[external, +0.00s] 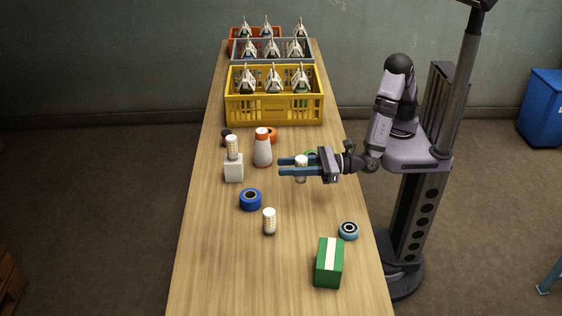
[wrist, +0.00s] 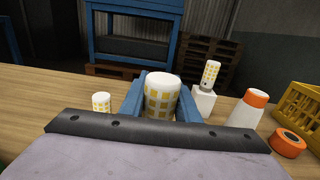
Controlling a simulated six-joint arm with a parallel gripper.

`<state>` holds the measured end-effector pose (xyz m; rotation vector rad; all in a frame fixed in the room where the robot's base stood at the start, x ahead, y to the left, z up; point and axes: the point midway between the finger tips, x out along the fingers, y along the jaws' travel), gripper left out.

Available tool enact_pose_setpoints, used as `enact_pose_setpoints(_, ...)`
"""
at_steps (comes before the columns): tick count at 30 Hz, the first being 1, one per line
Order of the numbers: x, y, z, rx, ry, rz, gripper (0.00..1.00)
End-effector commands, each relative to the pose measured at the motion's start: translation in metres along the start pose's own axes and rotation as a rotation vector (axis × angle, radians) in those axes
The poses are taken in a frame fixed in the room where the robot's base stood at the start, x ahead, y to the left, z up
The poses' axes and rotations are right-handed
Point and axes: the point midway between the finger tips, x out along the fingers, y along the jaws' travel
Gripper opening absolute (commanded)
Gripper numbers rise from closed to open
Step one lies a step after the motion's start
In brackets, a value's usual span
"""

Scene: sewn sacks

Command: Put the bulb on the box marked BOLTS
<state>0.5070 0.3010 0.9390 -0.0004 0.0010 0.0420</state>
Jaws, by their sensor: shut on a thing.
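My gripper (external: 284,167) is shut on a white bulb with yellow patches (external: 301,171), held between its blue fingers above the middle of the table; the bulb stands roughly upright in the wrist view (wrist: 162,95). A similar bulb (external: 232,147) stands on a small white box (external: 233,172), left of my gripper; this box also shows in the wrist view (wrist: 202,103). A third such bulb (external: 269,221) stands on the table nearer the camera. A green box with a pale strip (external: 320,264) sits at the near right. I cannot read the word BOLTS on any box.
A white bottle with an orange cap (external: 262,153) stands beyond my gripper, near an orange roll (external: 272,135). A yellow crate (external: 275,110) stands farther back. The near left tabletop is clear.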

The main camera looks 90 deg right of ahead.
Motion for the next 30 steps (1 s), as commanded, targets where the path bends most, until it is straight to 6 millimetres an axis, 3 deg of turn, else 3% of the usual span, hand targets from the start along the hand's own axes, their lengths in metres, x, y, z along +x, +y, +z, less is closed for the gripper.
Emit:
enact_pose_setpoints(5,-0.008,0.013,-0.003,-0.001,0.000,0.028,0.06)
enact_pose_setpoints(8,-0.020,0.029,-0.013,-0.003,0.000,0.066,0.06)
enact_pose_setpoints(11,-0.034,0.058,-0.018,0.003,-0.003,0.120,0.06)
enact_pose_setpoints(21,-0.049,0.196,0.037,0.008,-0.006,0.285,0.06)
enact_pose_setpoints(30,-0.044,0.268,0.095,0.003,-0.004,0.403,0.06)
